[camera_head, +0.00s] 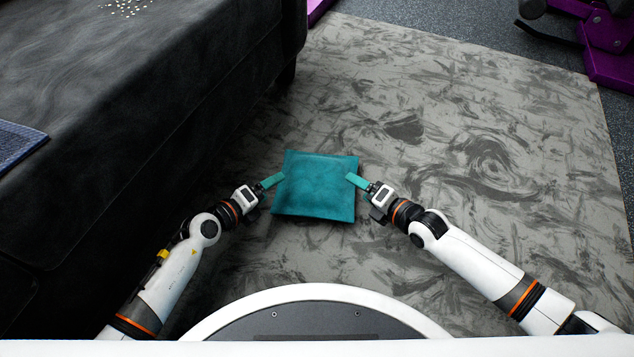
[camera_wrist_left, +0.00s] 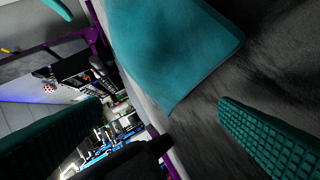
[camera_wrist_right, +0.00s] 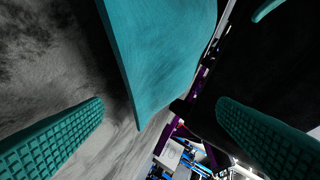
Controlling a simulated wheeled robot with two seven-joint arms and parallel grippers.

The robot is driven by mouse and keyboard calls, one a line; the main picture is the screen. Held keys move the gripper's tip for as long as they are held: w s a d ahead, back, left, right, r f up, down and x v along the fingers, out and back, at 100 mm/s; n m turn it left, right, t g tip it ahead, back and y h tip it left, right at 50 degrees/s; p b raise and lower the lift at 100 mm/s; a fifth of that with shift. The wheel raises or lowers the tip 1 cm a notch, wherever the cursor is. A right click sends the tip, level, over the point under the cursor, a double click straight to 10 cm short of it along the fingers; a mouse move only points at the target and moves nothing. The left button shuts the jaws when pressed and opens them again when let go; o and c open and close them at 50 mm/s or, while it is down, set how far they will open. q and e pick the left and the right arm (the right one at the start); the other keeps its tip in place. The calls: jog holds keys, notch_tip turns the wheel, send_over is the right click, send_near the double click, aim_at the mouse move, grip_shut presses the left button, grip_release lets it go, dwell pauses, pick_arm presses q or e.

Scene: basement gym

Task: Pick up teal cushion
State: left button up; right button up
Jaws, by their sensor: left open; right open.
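The teal cushion (camera_head: 315,187) is a square pad in the middle of the head view, over the grey patterned rug. My left gripper (camera_head: 272,181) is at its left edge and my right gripper (camera_head: 357,180) is at its right edge. In the left wrist view the cushion (camera_wrist_left: 175,45) lies beyond the parted teal fingers (camera_wrist_left: 165,135). In the right wrist view the cushion (camera_wrist_right: 165,55) also lies beyond the spread fingers (camera_wrist_right: 160,132). Both grippers are open. Whether the fingers touch the cushion's sides, and whether it rests on the rug, I cannot tell.
A dark grey sofa (camera_head: 190,90) fills the left side, close to my left arm. A dark blue item (camera_head: 18,143) lies on it. Purple gym equipment (camera_head: 608,35) stands at the top right. The rug (camera_head: 480,130) is clear to the right and beyond the cushion.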

aim_at(287, 178)
pick_arm(q)
jog(key=x, duration=0.6)
jog(key=shift+w+d+f, duration=0.1)
jog(key=shift+w+d, duration=0.1)
jog(key=shift+w, duration=0.05)
pick_arm(e)
jog(key=x, duration=0.6)
jog(key=shift+w+a+f, duration=0.15)
jog(key=shift+w+a, duration=0.05)
jog(key=shift+w, duration=0.05)
pick_arm(q)
jog(key=shift+c, duration=0.3)
pick_arm(e)
jog(key=shift+c, duration=0.3)
pick_arm(q)
jog(key=c, duration=0.6)
pick_arm(e)
jog(key=c, duration=0.6)
pick_arm(q)
jog(key=c, duration=0.4)
pick_arm(e)
jog(key=shift+c, duration=0.5)
